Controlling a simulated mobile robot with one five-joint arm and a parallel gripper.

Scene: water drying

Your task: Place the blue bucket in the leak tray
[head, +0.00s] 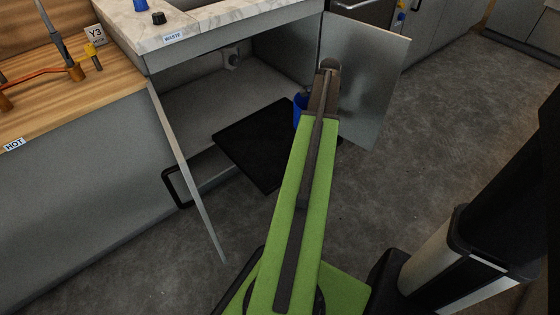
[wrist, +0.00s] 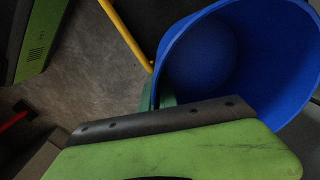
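The blue bucket (head: 298,106) shows only as a strip beside the end of my arm in the head view. In the wrist view the bucket (wrist: 275,50) is large, with its open mouth and inside in sight. My gripper (wrist: 158,95) is at the bucket's rim, with green finger parts on both sides of the wall, and appears shut on it. In the head view my gripper (head: 326,85) hides most of the bucket. The black leak tray (head: 245,145) lies flat at the open cabinet, left of the bucket. Whether the bucket touches the tray is hidden.
The cabinet's left door (head: 190,180) and right door (head: 370,80) stand open on either side. A sink drain pipe (head: 230,60) is inside at the back. The grey floor (head: 420,140) at right is clear.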

